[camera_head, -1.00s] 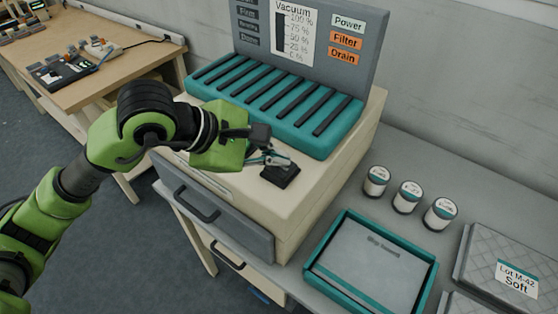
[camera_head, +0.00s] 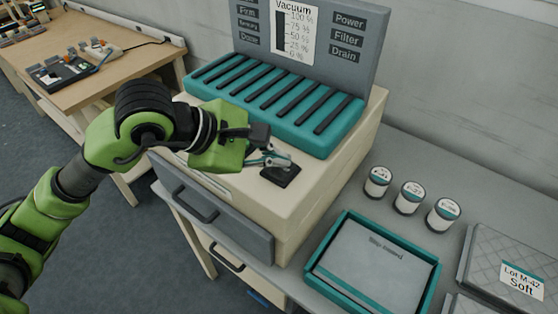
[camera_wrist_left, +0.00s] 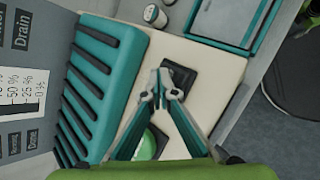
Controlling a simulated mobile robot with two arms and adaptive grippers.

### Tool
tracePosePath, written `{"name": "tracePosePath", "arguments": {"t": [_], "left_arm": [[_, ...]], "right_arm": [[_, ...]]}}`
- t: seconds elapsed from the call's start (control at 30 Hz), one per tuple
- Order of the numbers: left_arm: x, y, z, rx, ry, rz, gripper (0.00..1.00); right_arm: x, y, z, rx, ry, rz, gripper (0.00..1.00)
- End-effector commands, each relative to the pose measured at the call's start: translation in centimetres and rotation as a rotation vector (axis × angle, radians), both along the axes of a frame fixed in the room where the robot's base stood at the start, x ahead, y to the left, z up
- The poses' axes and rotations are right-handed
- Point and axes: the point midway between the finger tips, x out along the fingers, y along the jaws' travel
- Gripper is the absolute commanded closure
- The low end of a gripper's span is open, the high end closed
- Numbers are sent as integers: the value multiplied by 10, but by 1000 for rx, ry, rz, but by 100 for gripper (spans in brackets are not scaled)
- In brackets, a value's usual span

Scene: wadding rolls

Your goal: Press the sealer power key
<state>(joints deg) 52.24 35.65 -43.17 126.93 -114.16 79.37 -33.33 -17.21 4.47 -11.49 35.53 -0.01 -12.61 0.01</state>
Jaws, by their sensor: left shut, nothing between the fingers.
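The sealer (camera_head: 300,205) is a cream cabinet with a teal ribbed bed (camera_head: 275,100) and a grey upright panel (camera_head: 365,60). The panel's Power, Filter and Drain labels (camera_head: 346,38) are all dark. A black square key (camera_head: 281,176) sits on the cream top in front of the bed; it also shows in the wrist view (camera_wrist_left: 183,77). My left gripper (camera_head: 284,163) is shut and empty, its tips at the key and partly covering it; contact is unclear. In the wrist view a round green part (camera_wrist_left: 147,147) shows between the fingers, partly hidden. My right gripper is out of view.
Several small labelled jars (camera_head: 408,198) and a teal-rimmed tray (camera_head: 428,275) stand right of the sealer on the grey bench. Quilted grey pads (camera_head: 490,258) lie at the far right. A wooden table (camera_head: 110,45) with devices stands behind at left.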

Motion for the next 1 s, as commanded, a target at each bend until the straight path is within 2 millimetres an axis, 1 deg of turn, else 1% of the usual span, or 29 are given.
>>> {"name": "tracePosePath", "arguments": {"t": [0.03,0.1,0.3,0.57,0.67,1.0], "left_arm": [[-1,1,-5,8,10,0,100],[-1,1,-5,8,10,0,100],[0,1,0,9,8,0,100],[0,1,4,6,8,1,100],[1,1,11,6,6,1,100],[1,0,47,4,2,0,100]], "right_arm": [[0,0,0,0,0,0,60],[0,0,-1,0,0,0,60],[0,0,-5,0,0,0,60],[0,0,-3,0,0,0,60],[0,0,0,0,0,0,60],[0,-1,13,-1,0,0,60]]}}
